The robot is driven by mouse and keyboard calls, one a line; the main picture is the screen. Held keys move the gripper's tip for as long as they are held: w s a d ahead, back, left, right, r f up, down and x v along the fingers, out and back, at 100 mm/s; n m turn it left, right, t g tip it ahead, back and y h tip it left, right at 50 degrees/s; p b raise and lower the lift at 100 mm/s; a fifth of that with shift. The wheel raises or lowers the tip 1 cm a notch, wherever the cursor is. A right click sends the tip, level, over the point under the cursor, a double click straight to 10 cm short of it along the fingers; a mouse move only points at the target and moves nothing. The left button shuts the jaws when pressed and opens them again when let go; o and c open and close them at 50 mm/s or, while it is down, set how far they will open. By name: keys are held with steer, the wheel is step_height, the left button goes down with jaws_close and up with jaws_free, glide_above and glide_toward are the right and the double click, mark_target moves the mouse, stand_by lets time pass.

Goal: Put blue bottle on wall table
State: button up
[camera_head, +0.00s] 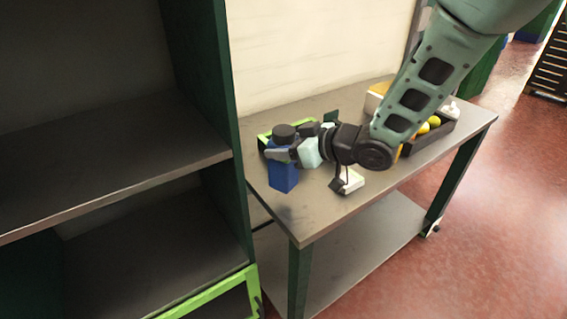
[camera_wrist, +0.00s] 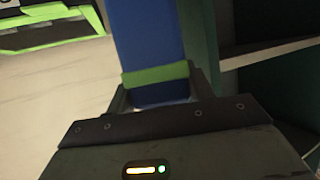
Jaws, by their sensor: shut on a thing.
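A blue bottle (camera_head: 283,176) with a dark cap is upright in my gripper (camera_head: 287,153), over the left end of the table (camera_head: 325,207) by the wall. The fingers are shut around the bottle's upper part, below the cap. I cannot tell whether its base touches the table top. In the wrist view the bottle (camera_wrist: 150,45) stands between the fingers, with a green band across it.
A shelf unit (camera_head: 110,190) with a green upright stands close to the left of the table. A dark crate with yellow and orange fruit (camera_head: 436,122) sits at the table's right end. A small white item (camera_head: 351,181) lies near the middle front. A green-edged thing (camera_head: 262,140) is behind the bottle.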

steer(key=shift+f, duration=2.2)
steer(key=o, duration=1.2)
steer(key=shift+c, duration=0.2)
steer(key=shift+r, duration=0.25)
steer(key=b+v, duration=0.2)
steer(key=v, duration=1)
steer(key=s+d+m+g+h, duration=0.2)
steer(key=s+h, duration=0.3)
steer(key=s, duration=0.7)
steer(key=s+d+m+g+h, duration=0.1)
steer(key=s+g+h, duration=0.4)
steer(key=s, duration=0.7)
steer(key=shift+s+d+r+m+h, duration=0.3)
steer(key=shift+s+d+r+m, duration=0.1)
steer(key=shift+d, duration=0.4)
